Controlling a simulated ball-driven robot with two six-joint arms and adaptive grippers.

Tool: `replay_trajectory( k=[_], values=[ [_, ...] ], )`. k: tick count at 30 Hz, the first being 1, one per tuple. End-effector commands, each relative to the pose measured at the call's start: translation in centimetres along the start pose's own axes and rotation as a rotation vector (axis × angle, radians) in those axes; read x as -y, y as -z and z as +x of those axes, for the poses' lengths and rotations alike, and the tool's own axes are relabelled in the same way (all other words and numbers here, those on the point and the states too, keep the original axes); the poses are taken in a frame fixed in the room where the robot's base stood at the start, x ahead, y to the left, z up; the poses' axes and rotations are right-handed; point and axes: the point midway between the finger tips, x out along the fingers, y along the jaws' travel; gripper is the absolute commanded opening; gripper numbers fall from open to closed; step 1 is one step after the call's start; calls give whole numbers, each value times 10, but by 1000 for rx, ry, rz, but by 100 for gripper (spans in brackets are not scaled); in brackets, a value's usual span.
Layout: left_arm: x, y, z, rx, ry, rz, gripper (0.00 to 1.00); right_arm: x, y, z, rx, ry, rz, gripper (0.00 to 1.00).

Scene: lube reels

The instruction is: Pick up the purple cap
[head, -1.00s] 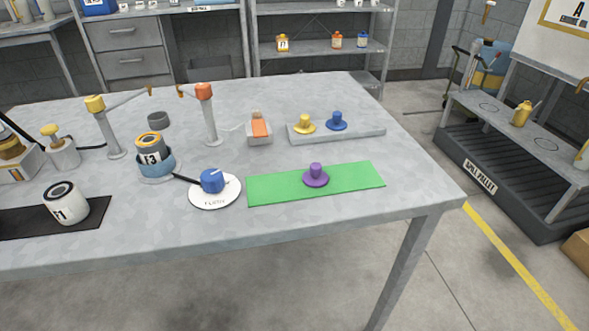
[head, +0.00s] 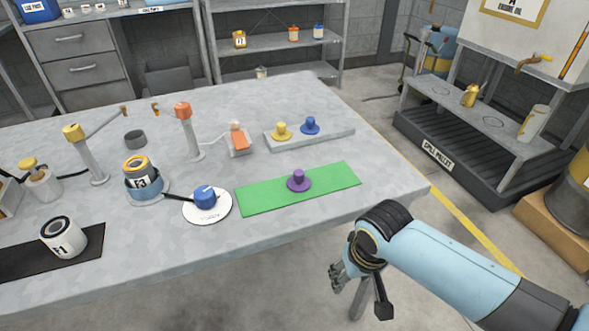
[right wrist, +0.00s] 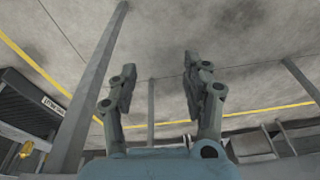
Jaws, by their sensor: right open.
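The purple cap (head: 299,181) stands upright on the green mat (head: 262,196) near the table's front right edge. My right gripper (head: 335,278) is off the table's front edge, in front of and below the cap, and apart from it. In the right wrist view its two fingers (right wrist: 158,90) are spread with nothing between them. The cap does not show in the right wrist view, which faces the floor and table legs. My left gripper is not in view.
A yellow cap (head: 281,132) and a blue cap (head: 310,126) stand on a grey tray (head: 341,133) behind the mat. A blue knob (head: 204,197) on a white disc (head: 191,212) is left of the mat. A canister (head: 139,171) stands farther left. The table's right end is clear.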

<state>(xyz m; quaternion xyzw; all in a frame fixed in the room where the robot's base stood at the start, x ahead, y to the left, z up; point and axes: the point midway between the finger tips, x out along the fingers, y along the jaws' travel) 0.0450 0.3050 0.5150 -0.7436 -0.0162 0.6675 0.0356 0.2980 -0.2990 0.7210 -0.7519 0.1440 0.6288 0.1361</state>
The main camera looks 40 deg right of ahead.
Motion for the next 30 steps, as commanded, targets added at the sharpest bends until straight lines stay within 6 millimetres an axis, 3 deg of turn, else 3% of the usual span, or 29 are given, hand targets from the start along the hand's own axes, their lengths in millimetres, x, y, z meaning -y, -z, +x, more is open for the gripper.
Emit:
replay_trajectory(
  k=[1,10,22,30],
  values=[
    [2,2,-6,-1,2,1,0,6,12,-23,-9,7,15,49],
    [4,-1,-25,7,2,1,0,30,59,-132,-11,32,189,49],
    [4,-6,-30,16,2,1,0,53,143,-159,103,17,788,49],
    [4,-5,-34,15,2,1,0,67,209,-196,198,-32,1270,49]
  ],
)
